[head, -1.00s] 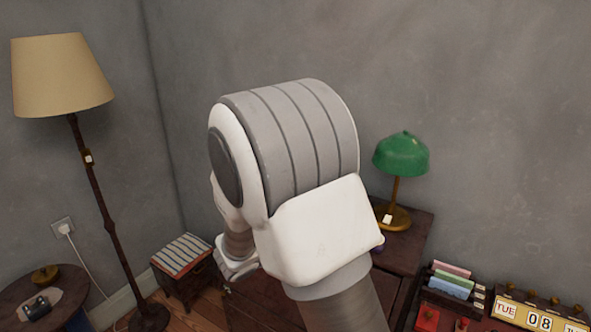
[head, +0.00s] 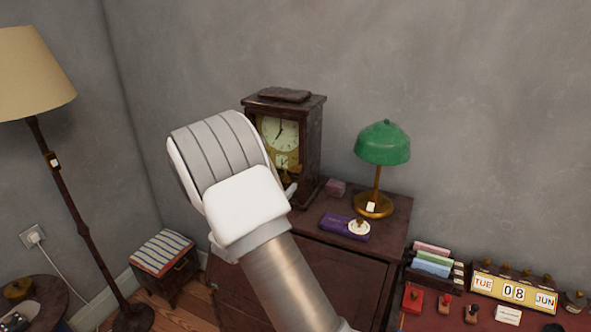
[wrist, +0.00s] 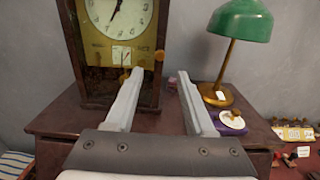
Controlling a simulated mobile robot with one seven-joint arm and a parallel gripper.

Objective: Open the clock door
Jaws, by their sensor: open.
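The dark wooden clock (head: 308,140) stands on the cabinet at the back wall. Its pale dial (head: 279,132) and brass face show, with the lower left hidden by my arm. In the wrist view the clock (wrist: 84,68) fills the upper left, with a small brass knob (wrist: 160,55) on the right side of its front. The clock's front looks flush, with no gap visible. My gripper (wrist: 159,74) is open and empty, its two fingers pointing at the clock's lower right, with the knob just beyond and between the tips. In the head view my arm hides most of the gripper.
A green lamp (head: 383,145) stands right of the clock. A striped stool (head: 162,252) and floor lamp (head: 75,205) are at left.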

